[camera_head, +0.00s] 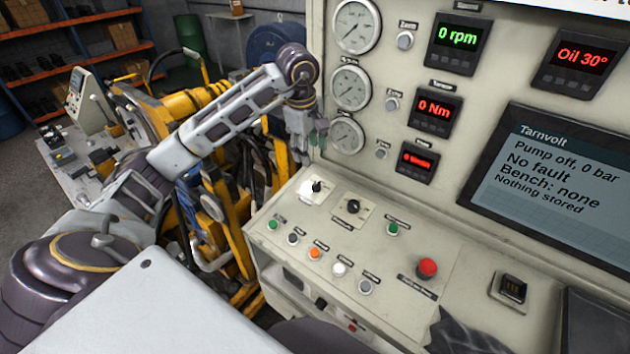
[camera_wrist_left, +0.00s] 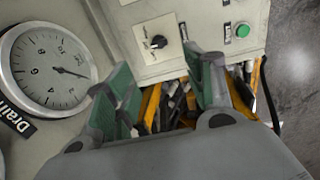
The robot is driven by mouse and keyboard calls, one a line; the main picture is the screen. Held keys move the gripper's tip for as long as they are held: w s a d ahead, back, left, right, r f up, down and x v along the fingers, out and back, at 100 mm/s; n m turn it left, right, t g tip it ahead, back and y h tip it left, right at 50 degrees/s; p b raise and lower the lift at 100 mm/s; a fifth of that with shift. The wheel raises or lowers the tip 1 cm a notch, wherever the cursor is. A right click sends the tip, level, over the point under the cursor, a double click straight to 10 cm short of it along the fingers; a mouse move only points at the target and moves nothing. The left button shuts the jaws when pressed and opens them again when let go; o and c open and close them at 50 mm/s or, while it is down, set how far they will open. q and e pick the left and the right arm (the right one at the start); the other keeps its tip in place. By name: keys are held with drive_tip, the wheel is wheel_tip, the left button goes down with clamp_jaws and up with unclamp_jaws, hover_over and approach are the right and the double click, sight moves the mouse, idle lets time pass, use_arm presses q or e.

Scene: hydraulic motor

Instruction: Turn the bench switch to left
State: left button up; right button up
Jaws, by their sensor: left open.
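Two black rotary switches are on the sloped control panel (camera_head: 375,262). One switch (camera_head: 315,187) is on a bright white plate at the panel's upper left. The other switch (camera_head: 352,206) is just right of it. Their labels are too small to read, so I cannot tell which is the bench switch. My left gripper (camera_head: 312,135) is open and empty beside the lowest gauge, above the panel's far left corner. In the left wrist view, its green-padded fingers (camera_wrist_left: 163,85) are apart, with the white-plate switch (camera_wrist_left: 158,42) beyond them, not touched. My right gripper is not visible.
Several push buttons, a red knob (camera_head: 428,268) and a green button (camera_head: 272,225) are on the panel. Gauges (camera_head: 346,136) and a screen (camera_head: 550,195) are on the upright face. Yellow machinery (camera_head: 225,215) stands left of the panel.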

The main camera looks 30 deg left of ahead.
sight(315, 183)
use_arm(q)
drive_tip(key=shift+w+d+f+p, duration=0.1)
drive_tip(key=shift+w+f+p, duration=0.35)
drive_tip(key=shift+f, duration=1.85)
drive_tip(key=shift+w+a+f+p, duration=0.1)
drive_tip(key=shift+w+f+p, duration=0.3)
drive_tip(key=shift+f, duration=1.9)
drive_tip(key=shift+w+d+f+p, duration=0.1)
drive_tip(key=shift+w+f+p, duration=0.3)
drive_tip(key=shift+f, duration=1.9)
drive_tip(key=shift+s, duration=0.1)
drive_tip(key=c, duration=1)
